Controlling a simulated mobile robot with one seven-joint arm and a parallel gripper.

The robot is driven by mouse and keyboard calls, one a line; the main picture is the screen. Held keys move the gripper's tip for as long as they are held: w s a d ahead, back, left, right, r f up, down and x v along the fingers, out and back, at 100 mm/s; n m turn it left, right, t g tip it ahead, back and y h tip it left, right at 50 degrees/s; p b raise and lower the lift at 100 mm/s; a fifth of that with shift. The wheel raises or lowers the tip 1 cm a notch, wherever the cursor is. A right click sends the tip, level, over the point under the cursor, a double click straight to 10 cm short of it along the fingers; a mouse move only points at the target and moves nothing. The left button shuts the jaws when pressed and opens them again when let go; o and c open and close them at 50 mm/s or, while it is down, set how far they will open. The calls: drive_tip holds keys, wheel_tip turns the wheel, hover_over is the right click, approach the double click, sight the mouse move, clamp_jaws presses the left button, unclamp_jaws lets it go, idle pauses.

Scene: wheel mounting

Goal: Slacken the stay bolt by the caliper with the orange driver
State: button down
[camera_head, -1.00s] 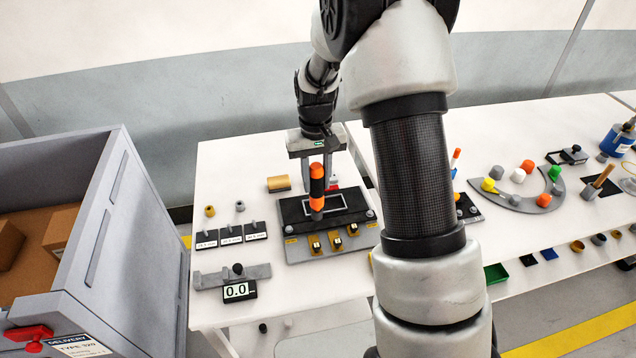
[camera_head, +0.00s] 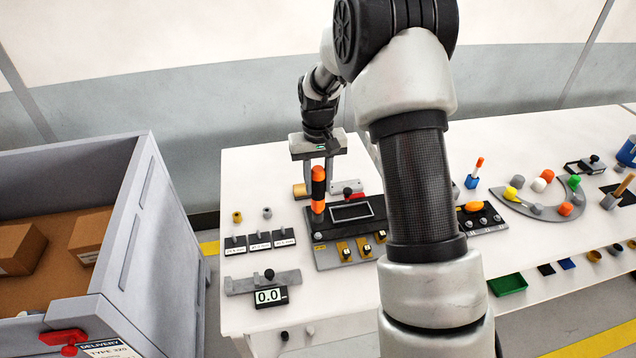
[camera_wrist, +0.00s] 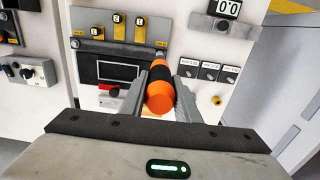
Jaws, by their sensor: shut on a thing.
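The orange driver (camera_head: 318,192), with a black band, stands upright in my gripper (camera_head: 318,178). My gripper is shut on it, and its two fingers show on either side of the handle in the wrist view (camera_wrist: 160,92). The driver is over the left front corner of the dark plate fixture (camera_head: 349,192). A grey bolt (camera_head: 317,237) sits at that corner, just below the driver; I cannot tell whether the tip touches it. The caliper (camera_head: 262,282), with a display reading 0.0, lies at the front left, apart from the driver.
Yellow numbered pieces (camera_head: 343,250) line the fixture's front edge. A grey delivery crate (camera_head: 170,225) stands left of the table.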

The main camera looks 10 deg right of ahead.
sight(318, 202)
idle(0.3)
drive_tip(key=shift+f+b, duration=2)
drive_tip(key=shift+f, duration=1.05)
drive_tip(key=shift+f+b, duration=0.6)
drive_tip(key=shift+f, duration=0.15)
drive_tip(key=shift+r, duration=0.1)
drive_tip(key=c, duration=2.2)
unclamp_jaws()
clamp_jaws()
